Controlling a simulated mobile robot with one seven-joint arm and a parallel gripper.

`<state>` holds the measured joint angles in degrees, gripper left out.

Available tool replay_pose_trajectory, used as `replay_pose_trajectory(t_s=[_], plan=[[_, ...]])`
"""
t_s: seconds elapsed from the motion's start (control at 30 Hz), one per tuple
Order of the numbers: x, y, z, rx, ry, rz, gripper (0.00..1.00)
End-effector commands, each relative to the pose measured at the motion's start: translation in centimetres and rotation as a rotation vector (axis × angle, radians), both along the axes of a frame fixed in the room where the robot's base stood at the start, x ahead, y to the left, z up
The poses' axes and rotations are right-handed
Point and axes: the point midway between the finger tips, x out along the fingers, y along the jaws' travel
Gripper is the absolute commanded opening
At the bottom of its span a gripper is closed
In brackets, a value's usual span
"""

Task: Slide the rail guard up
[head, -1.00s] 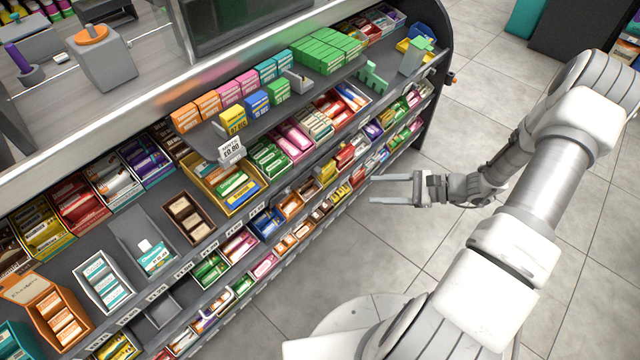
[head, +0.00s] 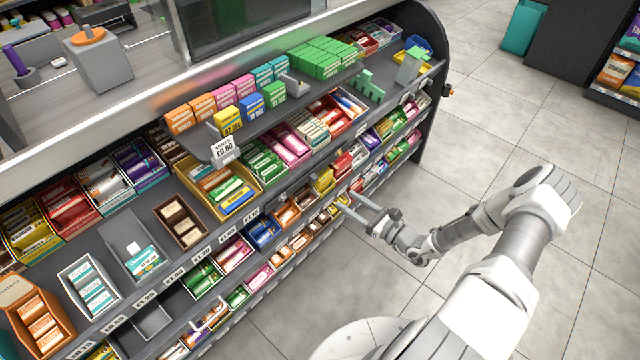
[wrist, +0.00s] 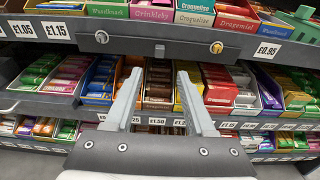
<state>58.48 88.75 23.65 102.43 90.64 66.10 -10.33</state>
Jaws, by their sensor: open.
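No part stands out clearly as the rail guard. A dark grey rail (wrist: 160,42) with a silver knob (wrist: 101,37) and a brass-coloured knob (wrist: 217,47) runs across the upper wrist view. I cannot tell whether it is the guard. My gripper (head: 347,201) is open and empty, at the front of the lower candy shelves. In the wrist view my gripper (wrist: 158,75) has its two fingers apart, pointing at the candy boxes below that rail. No contact with the rail shows.
The candy counter (head: 431,110) holds several tiers of boxes. A green comb-shaped piece (head: 369,86) and a grey bracket (head: 294,86) sit on its upper shelf. Price tags (wrist: 158,121) line a lower shelf edge. The tiled floor (head: 500,120) to the right is clear.

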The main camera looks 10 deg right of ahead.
Motion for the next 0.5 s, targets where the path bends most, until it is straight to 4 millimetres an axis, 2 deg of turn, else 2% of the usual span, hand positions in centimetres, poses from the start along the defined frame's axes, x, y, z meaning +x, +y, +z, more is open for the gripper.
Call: replay_pose_trajectory(t_s=[0.3, 0.5], plan=[[5.6, 4.2, -0.2, -0.001, -0.002, 0.003, 0.55], [8.2, 6.0, -0.2, -0.002, -0.001, 0.002, 0.55]])
